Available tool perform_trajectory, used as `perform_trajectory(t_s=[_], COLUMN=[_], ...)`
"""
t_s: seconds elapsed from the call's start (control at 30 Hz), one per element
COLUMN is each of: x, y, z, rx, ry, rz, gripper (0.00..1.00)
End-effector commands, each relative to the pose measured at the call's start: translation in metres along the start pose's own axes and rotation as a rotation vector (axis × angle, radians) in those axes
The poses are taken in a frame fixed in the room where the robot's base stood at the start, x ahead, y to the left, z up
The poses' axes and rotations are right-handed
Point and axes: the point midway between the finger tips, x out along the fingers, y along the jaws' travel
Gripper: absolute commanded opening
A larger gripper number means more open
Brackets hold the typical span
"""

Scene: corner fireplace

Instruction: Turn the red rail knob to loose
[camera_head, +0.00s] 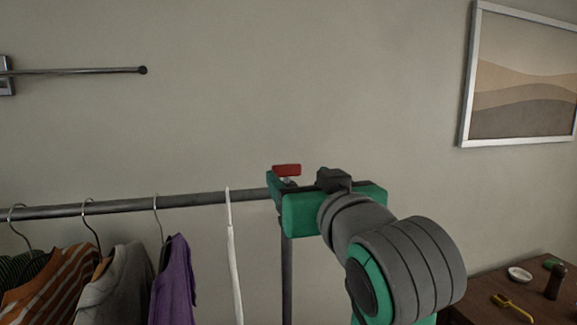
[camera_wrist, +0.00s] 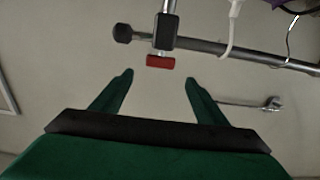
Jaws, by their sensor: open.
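The red rail knob (camera_head: 286,169) shows above the end of the clothes rail in the head view, just above and behind my gripper's body. In the wrist view the red knob (camera_wrist: 160,62) sits at the end of a dark clamp block (camera_wrist: 166,32) on the metal rail (camera_wrist: 205,47). My gripper (camera_wrist: 158,76) is open, its two green fingers spread wide to the left and right of the knob in the picture. The knob appears just beyond the fingertips, between them, and the fingers do not appear to touch it. In the head view the fingertips are mostly hidden.
Clothes hang on the rail at left, among them a purple garment (camera_head: 174,281) and an orange striped one (camera_head: 52,287). A white hanger (camera_head: 232,255) hangs close to my gripper. A wooden table (camera_head: 483,291) with small items stands at right. A framed picture (camera_head: 523,82) hangs on the wall.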

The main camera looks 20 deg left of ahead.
Motion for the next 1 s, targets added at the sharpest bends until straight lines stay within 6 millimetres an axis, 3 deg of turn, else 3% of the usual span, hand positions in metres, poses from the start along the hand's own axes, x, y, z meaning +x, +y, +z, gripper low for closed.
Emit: perform_trajectory(t_s=[0.5,0.7,1.0], x=[0.083,0.095,0.097], y=[-0.001,0.003,0.004], z=[0.001,0.001,0.001], rx=[0.002,0.0,0.001], ry=[-0.002,-0.001,0.0], rz=[-0.002,0.004,0.006], gripper=[0.67,0.67,0.67])
